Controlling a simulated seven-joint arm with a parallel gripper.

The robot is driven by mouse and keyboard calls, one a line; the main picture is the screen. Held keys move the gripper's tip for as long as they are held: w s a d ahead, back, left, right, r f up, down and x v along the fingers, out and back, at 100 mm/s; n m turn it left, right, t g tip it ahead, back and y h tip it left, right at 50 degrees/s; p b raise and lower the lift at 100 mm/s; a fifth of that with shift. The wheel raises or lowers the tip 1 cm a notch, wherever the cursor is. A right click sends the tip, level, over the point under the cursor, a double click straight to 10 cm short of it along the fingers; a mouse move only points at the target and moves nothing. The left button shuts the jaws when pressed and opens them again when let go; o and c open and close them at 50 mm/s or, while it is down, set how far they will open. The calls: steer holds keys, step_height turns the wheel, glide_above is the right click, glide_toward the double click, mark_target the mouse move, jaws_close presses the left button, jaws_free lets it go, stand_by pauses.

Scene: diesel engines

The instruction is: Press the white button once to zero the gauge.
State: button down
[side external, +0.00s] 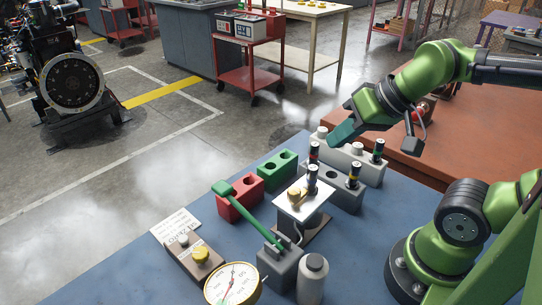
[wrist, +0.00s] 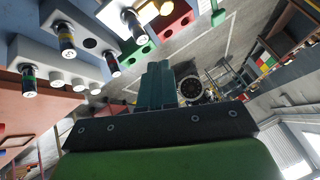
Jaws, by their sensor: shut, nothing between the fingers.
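The round gauge (side external: 232,284) with a white dial and brass rim stands to the right of the box, at the bottom edge of the side view. My gripper (side external: 338,140) is shut and empty, above the grey blocks at the table's back right, well away from the button. Its teal fingers (wrist: 159,68) are together in the wrist view. I cannot make out the button in the wrist view.
A green lever (side external: 255,212) rises from a grey pump body (side external: 280,264) between my gripper and the button box. A metal plate (side external: 303,205) and grey blocks hold upright injectors (side external: 353,175). Red (side external: 240,203) and green (side external: 278,170) blocks stand behind. A grey bottle (side external: 312,278) stands in front.

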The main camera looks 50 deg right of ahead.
mark_target(187, 239)
steer(key=w+n, duration=0.1)
steer(key=w, duration=0.1)
steer(key=w+n+h, duration=0.1)
steer(key=w, duration=0.1)
steer(key=w+f+n+h, duration=0.1)
steer(key=w+n, duration=0.1)
steer(key=shift+a, duration=0.25)
steer(key=w+a+f+n+y, duration=0.1)
steer(key=w+a+f+n, duration=0.1)
steer(key=w+a+n, duration=0.2)
steer(key=w+a+f+n+y, duration=0.1)
steer(key=w+a+f+n, duration=0.1)
steer(key=w+a+n, duration=0.2)
steer(key=w+a+f+n, duration=0.2)
steer(key=w+a+n, duration=0.2)
steer(key=a, duration=0.4)
steer(key=shift+n+t+y, duration=0.3)
steer(key=shift+n+y, duration=0.1)
steer(key=shift+n, duration=0.1)
steer(key=a+f+n+g+y, duration=0.1)
steer(key=a+f+n+y, duration=0.1)
steer(key=a, duration=0.6)
steer(key=shift+w+a+n+y, duration=0.2)
steer(key=shift+a+n+y, duration=0.15)
steer(key=shift+n+y, duration=0.6)
steer(key=shift+f+n+h, duration=0.15)
steer(key=shift+n+h, duration=0.1)
